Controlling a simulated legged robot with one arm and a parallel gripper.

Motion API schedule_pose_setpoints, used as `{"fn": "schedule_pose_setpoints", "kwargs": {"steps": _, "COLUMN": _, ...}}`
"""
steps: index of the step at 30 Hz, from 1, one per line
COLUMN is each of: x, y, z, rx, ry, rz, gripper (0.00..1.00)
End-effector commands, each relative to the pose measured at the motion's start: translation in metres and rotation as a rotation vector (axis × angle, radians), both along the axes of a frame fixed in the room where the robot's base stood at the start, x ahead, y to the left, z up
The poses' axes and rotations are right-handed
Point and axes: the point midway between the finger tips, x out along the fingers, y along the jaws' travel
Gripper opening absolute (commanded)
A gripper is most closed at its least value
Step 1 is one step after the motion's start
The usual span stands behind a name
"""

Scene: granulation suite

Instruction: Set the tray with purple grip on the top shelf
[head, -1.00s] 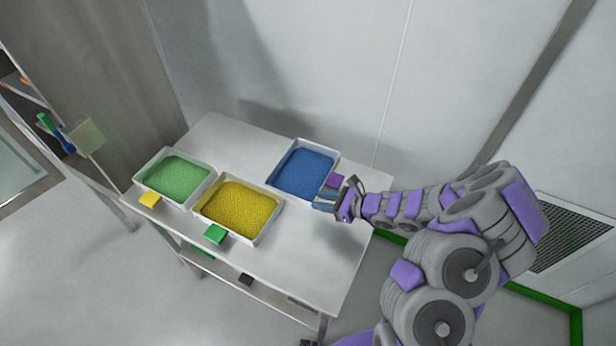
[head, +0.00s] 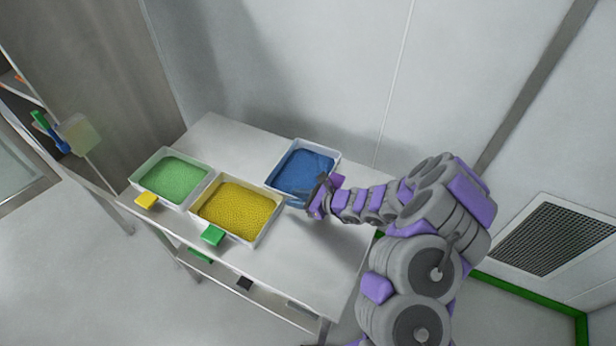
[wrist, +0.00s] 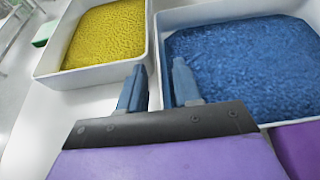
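The tray with blue granules (head: 334,157) sits on the white table, at its back right. Its purple grip (wrist: 300,150) shows at the lower right of the wrist view; in the head view my gripper partly hides it. My gripper (head: 300,202) is open and empty at the near side of this tray. In the wrist view its fingertips (wrist: 158,80) are apart, over the tray's left corner and the gap to the yellow tray, with the grip off to the right. I cannot tell whether they touch the tray. A shelf unit (head: 22,92) stands at the far left, partly out of view.
A tray of yellow granules (head: 250,238) with a green grip (head: 213,235) and a tray of green granules (head: 208,184) with a yellow grip (head: 147,200) share the table (head: 300,262). A lower shelf (head: 262,295) runs underneath. The table's front right is clear.

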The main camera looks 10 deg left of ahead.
Motion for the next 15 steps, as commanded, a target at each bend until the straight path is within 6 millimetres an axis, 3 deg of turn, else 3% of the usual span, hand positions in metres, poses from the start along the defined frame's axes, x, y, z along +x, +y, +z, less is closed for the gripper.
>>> {"fn": "schedule_pose_setpoints", "kwargs": {"steps": 5, "x": 0.0003, "y": -0.0008, "z": 0.0005, "rx": 0.0, "ry": 0.0, "rz": -0.001, "gripper": 0.31}}
{"fn": "schedule_pose_setpoints", "kwargs": {"steps": 15, "x": 0.0004, "y": -0.0007, "z": 0.0005, "rx": 0.0, "ry": 0.0, "rz": -0.001, "gripper": 0.0}}
